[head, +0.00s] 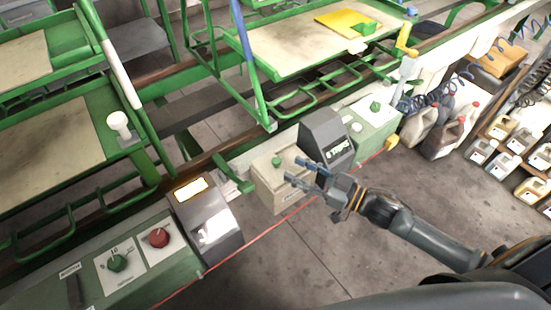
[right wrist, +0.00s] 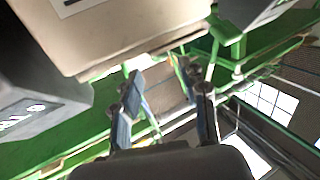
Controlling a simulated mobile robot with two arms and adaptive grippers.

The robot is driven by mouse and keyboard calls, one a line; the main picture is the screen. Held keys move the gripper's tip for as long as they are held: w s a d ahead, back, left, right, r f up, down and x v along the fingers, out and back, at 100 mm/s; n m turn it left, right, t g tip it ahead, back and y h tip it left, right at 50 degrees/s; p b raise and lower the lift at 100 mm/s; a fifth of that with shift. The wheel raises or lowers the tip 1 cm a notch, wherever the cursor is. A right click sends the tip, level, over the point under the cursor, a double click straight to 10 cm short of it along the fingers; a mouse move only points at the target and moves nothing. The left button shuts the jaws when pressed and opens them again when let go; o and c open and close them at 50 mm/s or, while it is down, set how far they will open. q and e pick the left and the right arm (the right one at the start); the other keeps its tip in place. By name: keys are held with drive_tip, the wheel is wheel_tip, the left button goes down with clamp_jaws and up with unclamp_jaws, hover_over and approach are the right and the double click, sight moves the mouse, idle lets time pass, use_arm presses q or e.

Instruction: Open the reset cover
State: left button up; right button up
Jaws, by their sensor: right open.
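I cannot tell for sure which part is the reset cover. A beige box (head: 283,190) with a green knob (head: 276,161) on top stands beside a dark grey hood (head: 322,130) on the console. My right gripper (head: 295,170) is open and empty, its fingertips in front of or over the box's right part; contact cannot be told. In the right wrist view, the open fingers (right wrist: 165,88) point toward the beige box (right wrist: 125,30), with the dark hood (right wrist: 40,105) at the left. My left gripper is not in view.
A second grey hood (head: 207,222) and a green panel with a red knob (head: 157,237) lie to the left. A red line (head: 255,240) runs along the console front. Green racks (head: 310,40) stand behind. Jugs (head: 445,135) are at the right. Floor in front is clear.

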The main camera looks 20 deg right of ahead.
sight(280, 162)
drive_tip(key=x, duration=0.7)
drive_tip(key=shift+d, duration=0.1)
clamp_jaws()
